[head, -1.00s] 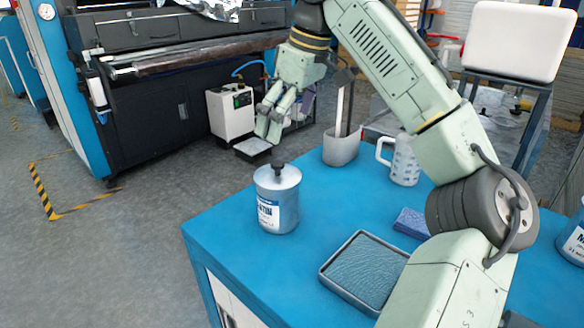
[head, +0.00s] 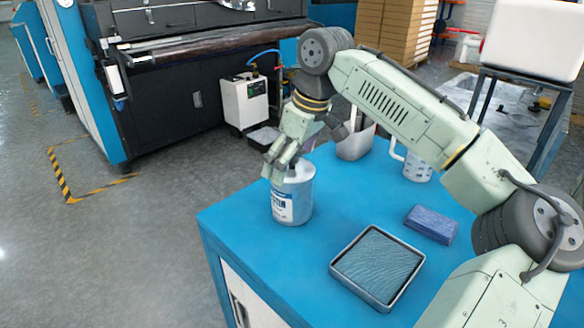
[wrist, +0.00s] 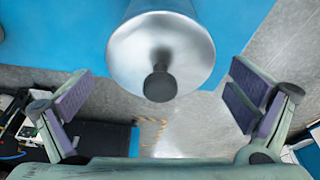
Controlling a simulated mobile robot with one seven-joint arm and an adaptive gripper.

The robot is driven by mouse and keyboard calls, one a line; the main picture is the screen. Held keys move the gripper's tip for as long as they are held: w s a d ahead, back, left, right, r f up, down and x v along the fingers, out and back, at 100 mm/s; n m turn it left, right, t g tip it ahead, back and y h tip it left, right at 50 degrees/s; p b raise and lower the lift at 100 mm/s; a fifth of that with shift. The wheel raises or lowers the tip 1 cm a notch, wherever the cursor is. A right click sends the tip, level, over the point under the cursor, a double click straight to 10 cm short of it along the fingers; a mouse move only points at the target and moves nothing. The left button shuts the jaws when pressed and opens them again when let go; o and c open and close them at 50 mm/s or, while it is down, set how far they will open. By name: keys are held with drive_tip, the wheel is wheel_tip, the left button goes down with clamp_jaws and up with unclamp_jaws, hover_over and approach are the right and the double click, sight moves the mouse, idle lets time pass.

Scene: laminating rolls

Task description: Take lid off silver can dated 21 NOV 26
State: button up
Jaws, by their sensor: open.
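The silver can (head: 292,200) stands upright on the blue table near its left corner. Its label shows partial lettering; no date is legible. In the wrist view its silver lid (wrist: 160,50) is on, with a dark round knob (wrist: 160,85) at its centre. My gripper (head: 277,178) is at the top of the can in the head view and hides part of the lid. In the wrist view my gripper (wrist: 165,97) is open, with its purple-grey finger pads spread wide on either side of the knob, touching neither knob nor lid.
A grey tray with a textured surface (head: 378,265) and a blue sponge-like block (head: 431,224) lie to the right on the table. The table's left edge is close to the can.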

drive_tip(key=shift+c, duration=0.2)
drive_tip(key=c, duration=0.9)
drive_tip(key=shift+r, duration=0.1)
